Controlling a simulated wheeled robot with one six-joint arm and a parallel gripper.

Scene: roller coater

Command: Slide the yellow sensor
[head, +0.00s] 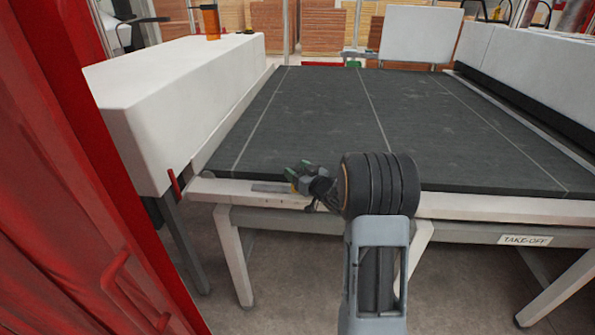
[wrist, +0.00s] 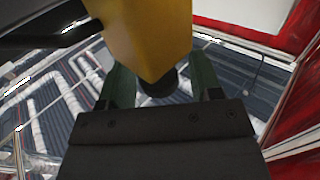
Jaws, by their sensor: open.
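The yellow sensor (wrist: 155,35) fills the upper middle of the wrist view, with a dark rounded part at its lower end. In the head view only a small yellow patch (head: 291,176) shows beside my gripper at the table's front edge; most of it is hidden. My gripper (head: 300,170) is open, with dark green fingers. In the wrist view my gripper (wrist: 162,88) has one finger on each side of the sensor's lower end. I cannot tell whether either finger touches it.
A dark conveyor table (head: 330,120) lies behind my gripper, with a pale front rail. A white housing (head: 175,95) stands at its left, and another white unit (head: 530,65) at its right. A red panel (head: 70,180) stands close on the left. An orange cylinder (head: 210,22) stands on the left housing.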

